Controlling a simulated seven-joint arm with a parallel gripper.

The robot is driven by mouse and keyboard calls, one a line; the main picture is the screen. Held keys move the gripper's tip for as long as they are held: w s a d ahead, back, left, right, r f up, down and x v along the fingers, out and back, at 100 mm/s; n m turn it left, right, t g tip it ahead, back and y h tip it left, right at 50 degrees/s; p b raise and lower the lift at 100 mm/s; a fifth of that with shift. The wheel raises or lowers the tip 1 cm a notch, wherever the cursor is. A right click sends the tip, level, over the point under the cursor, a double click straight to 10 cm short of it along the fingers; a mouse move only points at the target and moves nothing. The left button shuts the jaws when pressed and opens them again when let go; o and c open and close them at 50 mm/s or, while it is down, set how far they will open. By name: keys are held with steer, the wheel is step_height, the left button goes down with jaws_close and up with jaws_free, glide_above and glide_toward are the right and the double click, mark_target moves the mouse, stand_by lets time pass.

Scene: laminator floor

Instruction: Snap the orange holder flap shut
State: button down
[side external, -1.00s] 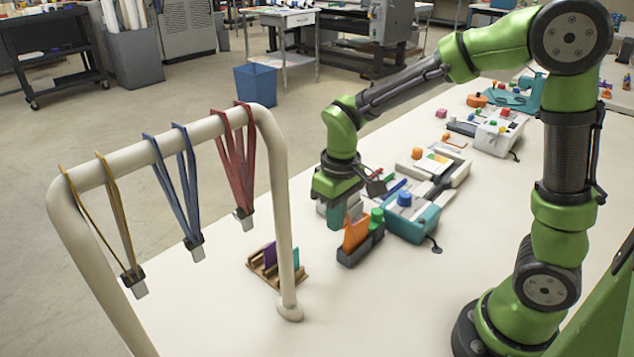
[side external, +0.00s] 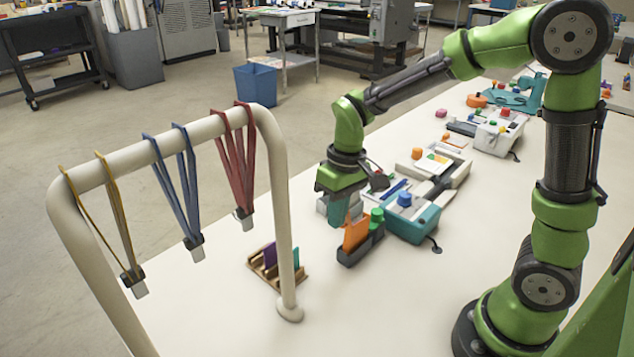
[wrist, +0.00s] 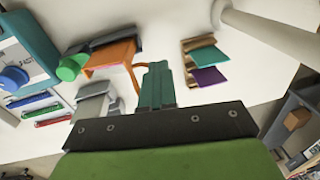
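The orange flap (side external: 356,233) stands up, tilted open, on a dark grey holder (side external: 352,256) that has a green knob (side external: 377,214). In the wrist view the flap (wrist: 112,56) lies left of my fingers, with the green knob (wrist: 72,67) beyond it. A thin orange piece at the flap's edge reaches close to my fingers; I cannot tell if they touch. My gripper (side external: 337,218) is low beside the flap, on its left. In the wrist view my gripper's teal fingers (wrist: 156,72) are together with nothing visible between them.
A teal-and-white device with a blue knob (side external: 404,199) stands right of the holder. A wooden rack (side external: 262,271) with purple and teal cards sits left, near a cream rail (side external: 284,200) hung with lanyards. The table's front middle is clear.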

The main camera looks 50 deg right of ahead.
steer(key=shift+n+h, duration=0.3)
steer(key=shift+h, duration=0.5)
steer(key=d, duration=0.1)
steer(key=d+f, duration=0.1)
steer(key=d, duration=0.2)
steer(key=shift+s+d+f, duration=0.2)
steer(key=shift+s+d, duration=0.05)
steer(key=shift+s, duration=0.15)
steer(key=shift+w+a+r, duration=0.1)
steer(key=shift+a+r, duration=0.15)
steer(key=shift+r, duration=0.95)
steer(key=shift+s+a+r, duration=0.1)
steer(key=shift+a+r, duration=0.15)
steer(key=shift+r, duration=1)
steer(key=shift+w+a+r, duration=0.1)
steer(key=shift+a+r, duration=0.15)
steer(key=shift+r, duration=0.95)
steer(key=d+r, duration=0.3)
glide_above(353, 226)
steer(key=d, duration=0.2)
steer(key=shift+w+d+f, duration=0.1)
steer(key=shift+w+f, duration=0.05)
steer(key=shift+f, duration=1.6)
steer(key=shift+w+d+f, duration=0.1)
steer(key=shift+w+f, duration=0.05)
steer(key=shift+f, duration=1.55)
steer(key=shift+f, duration=0.8)
steer(key=shift+r, duration=0.1)
step_height(353, 226, up, 7)
